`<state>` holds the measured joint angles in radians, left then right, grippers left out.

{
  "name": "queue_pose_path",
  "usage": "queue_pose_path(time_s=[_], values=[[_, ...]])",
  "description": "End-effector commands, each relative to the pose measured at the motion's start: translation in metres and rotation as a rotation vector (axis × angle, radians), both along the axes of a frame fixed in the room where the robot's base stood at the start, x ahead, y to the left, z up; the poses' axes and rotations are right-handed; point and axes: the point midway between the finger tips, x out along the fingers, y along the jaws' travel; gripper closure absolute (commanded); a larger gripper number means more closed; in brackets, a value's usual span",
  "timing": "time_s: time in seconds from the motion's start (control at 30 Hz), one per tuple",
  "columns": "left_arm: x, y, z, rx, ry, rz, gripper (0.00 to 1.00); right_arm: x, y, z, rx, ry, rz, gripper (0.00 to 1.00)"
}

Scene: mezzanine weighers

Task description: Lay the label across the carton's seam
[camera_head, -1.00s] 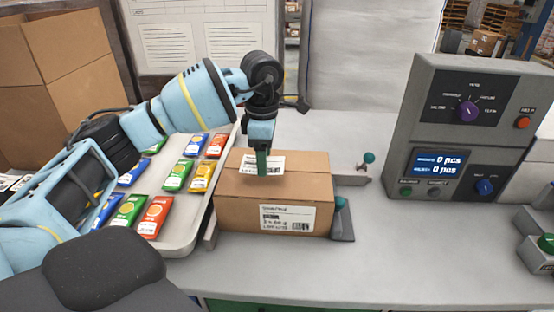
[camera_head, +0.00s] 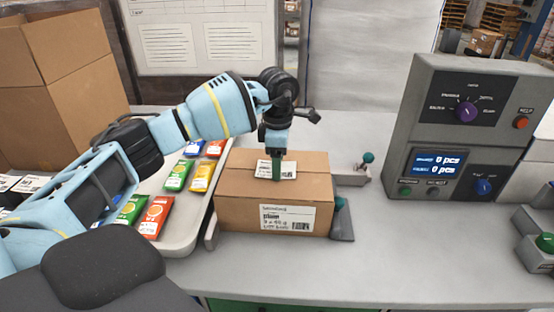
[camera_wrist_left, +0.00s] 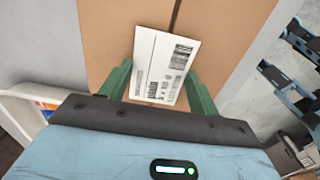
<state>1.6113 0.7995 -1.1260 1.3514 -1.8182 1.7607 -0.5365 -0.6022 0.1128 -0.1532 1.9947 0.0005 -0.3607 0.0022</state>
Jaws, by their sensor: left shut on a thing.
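The carton (camera_head: 240,212) is a closed brown box on the bench, with a large printed label on its front face. Its top also shows in the left wrist view (camera_wrist_left: 108,35), where the dark seam (camera_wrist_left: 176,14) runs toward the label's far edge. The white printed label (camera_head: 262,169) is over the carton's top; in the left wrist view (camera_wrist_left: 160,62) it is slightly tilted and overlaps the seam line. My left gripper (camera_head: 276,176) points down with its green fingers shut on the label. I cannot tell whether the label touches the carton. My right gripper is out of view.
A tray (camera_head: 188,240) of colourful packets stands left of the carton. Grey stops with teal knobs (camera_head: 340,203) sit at its right. A control box (camera_head: 425,110) with a display stands at right. The bench front (camera_head: 330,275) is clear.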

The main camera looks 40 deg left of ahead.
Motion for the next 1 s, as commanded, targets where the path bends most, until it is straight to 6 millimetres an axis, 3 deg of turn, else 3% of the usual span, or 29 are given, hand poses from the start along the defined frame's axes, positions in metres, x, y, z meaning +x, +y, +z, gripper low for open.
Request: queue_pose_path(time_s=[0.27,0.3,0.43,0.77,1.0], values=[[0.0,0.0,-0.003,0.0,0.001,0.001,0.59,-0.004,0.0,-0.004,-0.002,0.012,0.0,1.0],[0.0,0.0,-0.002,-0.001,0.001,0.001,0.34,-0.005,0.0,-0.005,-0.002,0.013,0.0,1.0],[0.0,0.0,-0.002,-0.001,0.001,0.001,0.18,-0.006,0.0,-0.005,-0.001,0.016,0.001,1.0],[0.0,0.0,0.0,0.0,0.0,0.001,0.17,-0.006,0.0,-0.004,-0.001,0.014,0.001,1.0],[0.0,0.0,0.03,-0.001,-0.002,0.001,0.17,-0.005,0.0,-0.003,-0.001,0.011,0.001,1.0]])
